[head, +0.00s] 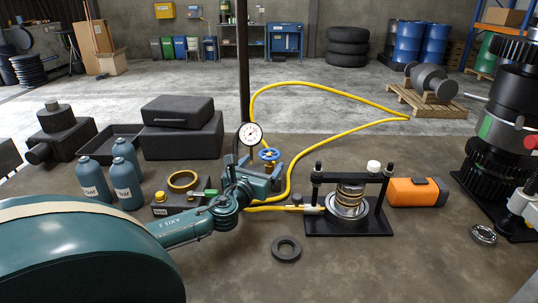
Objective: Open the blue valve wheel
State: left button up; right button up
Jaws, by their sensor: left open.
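The blue valve wheel (269,154) sits on top of a brass-coloured valve stem, just right of the pressure gauge (249,134). A yellow hose (293,165) runs past its right side. My left gripper (246,172), at the end of the teal arm, is just left of and slightly below the wheel. Its jaws are open, and its fingers are hard to make out against the dark parts behind. I see no contact with the wheel. The wrist hides part of the valve's base. My right gripper is not in view.
A black press frame (345,228) stands to the right, with an orange case (416,191) beyond it. A dark ring (286,249) lies on the floor in front. Blue-grey bottles (126,183) stand left of the arm. Open floor lies around the ring.

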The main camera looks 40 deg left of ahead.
aim_at(270, 161)
pick_arm(q)
jog(key=shift+x, duration=2.8)
jog(key=shift+c, duration=0.6)
jog(key=c, duration=0.9)
jog(key=shift+w+d+n+g+y, duration=0.1)
jog(key=shift+n+g+y, duration=0.5)
jog(key=shift+n+y, duration=0.55)
jog(key=shift+n+g+y, duration=1.15)
jog(key=shift+g+y, duration=0.05)
jog(key=shift+y, duration=0.75)
jog(key=o, duration=1)
